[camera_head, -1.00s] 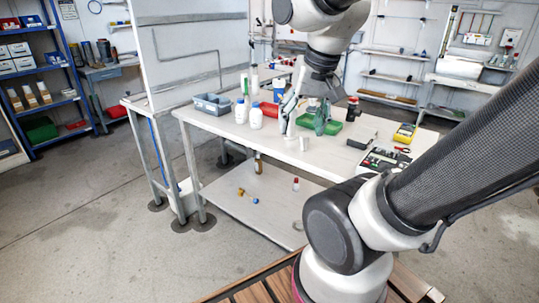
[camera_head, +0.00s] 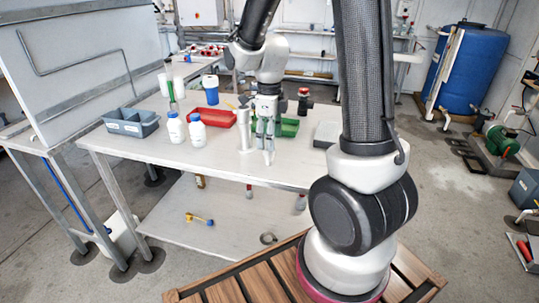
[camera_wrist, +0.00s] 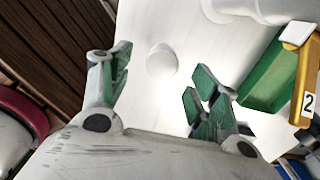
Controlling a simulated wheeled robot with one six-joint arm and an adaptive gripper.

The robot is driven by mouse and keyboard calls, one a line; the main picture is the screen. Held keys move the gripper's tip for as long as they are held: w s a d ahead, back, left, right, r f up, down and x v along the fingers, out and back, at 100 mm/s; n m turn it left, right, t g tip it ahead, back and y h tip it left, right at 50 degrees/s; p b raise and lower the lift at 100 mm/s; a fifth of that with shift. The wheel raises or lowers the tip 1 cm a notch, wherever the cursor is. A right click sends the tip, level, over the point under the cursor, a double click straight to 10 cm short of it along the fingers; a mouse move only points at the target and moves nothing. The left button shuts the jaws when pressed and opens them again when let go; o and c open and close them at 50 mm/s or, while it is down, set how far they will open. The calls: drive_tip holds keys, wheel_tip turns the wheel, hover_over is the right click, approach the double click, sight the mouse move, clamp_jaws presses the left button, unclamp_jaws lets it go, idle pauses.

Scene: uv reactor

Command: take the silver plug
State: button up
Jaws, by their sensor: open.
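A small pale rounded piece (camera_wrist: 162,62), which looks like the silver plug, stands on the white table top in the wrist view, between and just beyond my fingertips. In the head view a small pale piece (camera_head: 269,156) shows just under my gripper, near the table's front edge. My gripper (camera_wrist: 160,82) is open and empty, with green pads on both sides of the plug. In the head view my gripper (camera_head: 265,137) points down over the table. I cannot tell whether a finger touches the plug.
A tall white cylinder (camera_head: 245,130) stands close left of my gripper. A green tray (camera_head: 290,128) is behind it to the right. Two white bottles (camera_head: 197,131), a red tray (camera_head: 217,117) and a grey bin (camera_head: 131,123) stand further left. The table (camera_head: 120,148) has bare space at front left.

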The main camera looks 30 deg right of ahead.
sight(269, 156)
wheel_tip(269, 156, down, 5)
drive_tip(key=shift+w+r, duration=0.15)
drive_tip(key=shift+r, duration=0.05)
drive_tip(key=c, duration=1.1)
drive_tip(key=shift+r, duration=0.1)
